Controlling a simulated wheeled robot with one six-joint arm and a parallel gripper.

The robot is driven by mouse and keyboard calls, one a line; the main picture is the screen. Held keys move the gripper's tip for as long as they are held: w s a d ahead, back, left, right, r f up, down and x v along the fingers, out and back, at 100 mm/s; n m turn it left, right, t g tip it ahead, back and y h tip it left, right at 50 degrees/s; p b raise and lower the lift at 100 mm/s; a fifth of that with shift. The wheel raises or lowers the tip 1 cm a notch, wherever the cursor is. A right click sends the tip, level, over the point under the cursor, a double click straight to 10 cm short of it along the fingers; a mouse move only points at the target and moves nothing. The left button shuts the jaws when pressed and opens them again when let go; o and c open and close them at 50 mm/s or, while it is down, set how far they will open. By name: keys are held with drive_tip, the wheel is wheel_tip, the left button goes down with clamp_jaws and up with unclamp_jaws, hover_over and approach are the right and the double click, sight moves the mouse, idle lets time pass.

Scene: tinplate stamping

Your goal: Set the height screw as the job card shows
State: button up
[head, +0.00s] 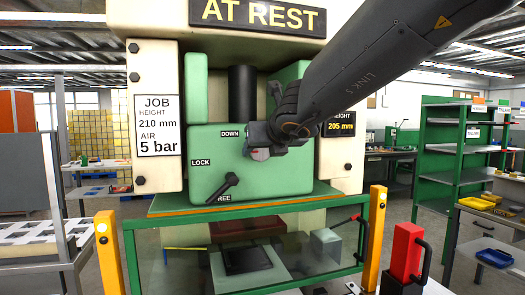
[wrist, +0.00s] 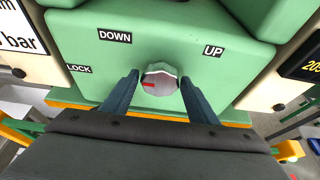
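The height screw is a grey round knob (wrist: 160,80) with a red mark pointing left, on the green press head (wrist: 90,62) between the DOWN and UP labels. My gripper (wrist: 160,77) is open, with one finger on each side of the knob and a small gap showing at each side. In the head view my gripper (head: 259,148) hides most of the knob. The job card (head: 157,124) reads height 210 mm and air 5 bar. The height display (head: 341,124) reads 205 mm. The black clamp lever (head: 222,189) slants down-left, near the FREE label.
A sign (head: 257,16) on top reads AT REST. Below the head is a green-framed clear guard (head: 185,265) with tooling behind it. Yellow posts (head: 375,232) stand at both sides, and a red box with a black handle (head: 402,255) stands at right.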

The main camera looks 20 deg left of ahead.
drive_tip(key=c, duration=0.7)
drive_tip(key=shift+f+n+b, duration=0.1)
drive_tip(key=shift+n+b, duration=0.2)
drive_tip(key=shift+b, duration=0.1)
